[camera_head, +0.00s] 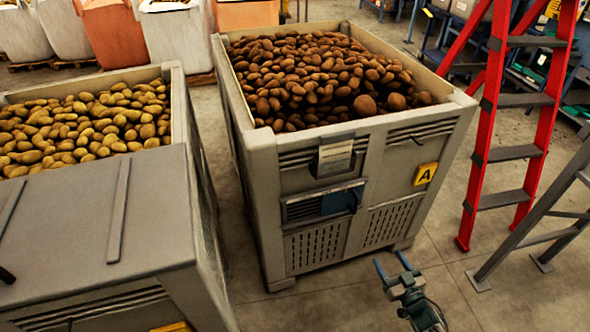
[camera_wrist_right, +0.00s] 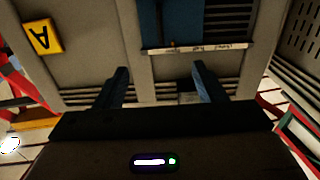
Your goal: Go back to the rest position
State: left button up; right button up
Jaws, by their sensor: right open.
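My right gripper (camera_head: 392,266) is open and empty, low in front of the crate marked A (camera_head: 300,178). In the right wrist view its two fingers (camera_wrist_right: 158,82) are spread apart with nothing between them, and the crate's front wall (camera_wrist_right: 98,40) fills the background. A gap of unclear size lies between the fingertips and that wall. My left gripper is not clearly shown; only a small dark piece shows at the left edge of the head view.
The crate holds brown potatoes (camera_head: 310,75). A yellow A label (camera_head: 426,173) and a blue part (camera_head: 340,200) are on its front. A second crate (camera_head: 178,110) with paler potatoes stands at left. A red ladder (camera_head: 491,100) stands at right. Floor (camera_head: 425,255) is bare between crate and ladder.

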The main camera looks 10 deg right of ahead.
pick_arm(q)
notch_tip(320, 180, down, 23)
jog(key=s+a+g, duration=0.1)
jog(key=s+a, duration=0.1)
pick_arm(e)
jog(key=s+f+m+g+h, duration=0.15)
jog(key=s+f+g, duration=0.25)
jog(key=s+f, duration=0.45)
jog(key=s+f+m+g+h, duration=0.1)
jog(key=s+f+g+h, duration=0.4)
jog(key=f, duration=0.7)
pick_arm(q)
jog(key=s+a+f, duration=0.1)
jog(key=s+f, duration=0.9)
jog(key=f, duration=0.5)
jog(key=shift+s+g+p, duration=0.4)
jog(key=shift+p, duration=0.05)
pick_arm(e)
jog(key=s+a+f+g, duration=0.1)
jog(key=s+f+g, duration=0.1)
jog(key=s, duration=0.5)
jog(key=s+a+f+g+y, duration=0.1)
jog(key=s+a+f+g, duration=0.1)
jog(key=s, duration=0.6)
jog(key=s+a+f+g+y, duration=0.1)
jog(key=s+a+f+g, duration=0.1)
jog(key=s+f, duration=0.4)
jog(key=shift+s+a+n+g, duration=0.15)
jog(key=shift+s+n+g, duration=0.3)
jog(key=shift+s+g, duration=0.4)
